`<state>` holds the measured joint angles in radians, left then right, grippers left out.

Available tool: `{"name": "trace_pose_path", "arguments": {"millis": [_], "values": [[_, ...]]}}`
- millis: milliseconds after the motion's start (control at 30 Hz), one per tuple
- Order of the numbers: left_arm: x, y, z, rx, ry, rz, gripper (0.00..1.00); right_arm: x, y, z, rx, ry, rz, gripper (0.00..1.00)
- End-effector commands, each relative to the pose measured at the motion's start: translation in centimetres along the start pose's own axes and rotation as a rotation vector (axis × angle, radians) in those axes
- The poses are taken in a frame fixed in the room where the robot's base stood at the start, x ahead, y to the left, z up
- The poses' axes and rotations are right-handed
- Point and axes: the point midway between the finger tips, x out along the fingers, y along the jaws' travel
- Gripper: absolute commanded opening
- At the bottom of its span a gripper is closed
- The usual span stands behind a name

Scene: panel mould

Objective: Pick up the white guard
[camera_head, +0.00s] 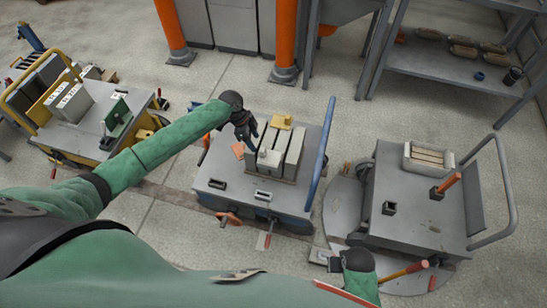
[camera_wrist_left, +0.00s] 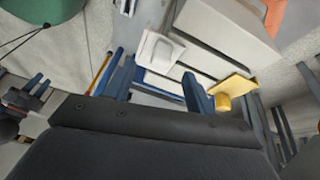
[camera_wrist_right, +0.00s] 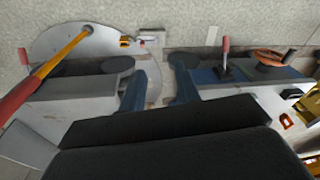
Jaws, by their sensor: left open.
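The white guard (camera_head: 269,157) is a small white block-like piece. It sits on the near end of the grey panel mould (camera_head: 293,155) on the middle cart. My left gripper (camera_head: 250,133) is above the left side of the mould. In the left wrist view, the white guard (camera_wrist_left: 161,51) shows beyond and between the fingertips of the left gripper (camera_wrist_left: 160,80). These fingers are apart with nothing held. My right gripper (camera_wrist_right: 159,85) has its fingers apart and empty, low in front of the carts. In the head view it is partly hidden by my arm.
A yellow guard (camera_head: 282,121) sits at the mould's far end. The middle cart (camera_head: 215,171) has a blue rail (camera_head: 320,150) on its right. A yellow-railed cart stands left. A grey cart (camera_head: 400,168) with a tray (camera_head: 428,157) stands right. Open floor lies behind the middle cart.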

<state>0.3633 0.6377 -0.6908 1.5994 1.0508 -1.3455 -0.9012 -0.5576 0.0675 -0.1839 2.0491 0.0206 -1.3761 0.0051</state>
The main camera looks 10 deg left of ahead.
Motion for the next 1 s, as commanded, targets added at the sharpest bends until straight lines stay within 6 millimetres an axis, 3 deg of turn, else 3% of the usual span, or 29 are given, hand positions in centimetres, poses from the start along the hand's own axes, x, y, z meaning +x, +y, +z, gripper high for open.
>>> {"name": "trace_pose_path", "arguments": {"millis": [433,767,1000], "values": [[0.5,-0.1,-0.6,0.199,0.025,-0.011,0.55,0.5,0.1,-0.3,0.001,0.02,0.001,0.32],[2.9,-0.2,-0.6,0.197,0.024,-0.012,0.55,3.3,0.4,0.4,0.001,0.016,0.006,0.32],[4.7,-0.2,-0.6,0.195,0.024,-0.01,0.55,7.0,1.0,1.7,0.001,0.01,0.012,0.32]]}}
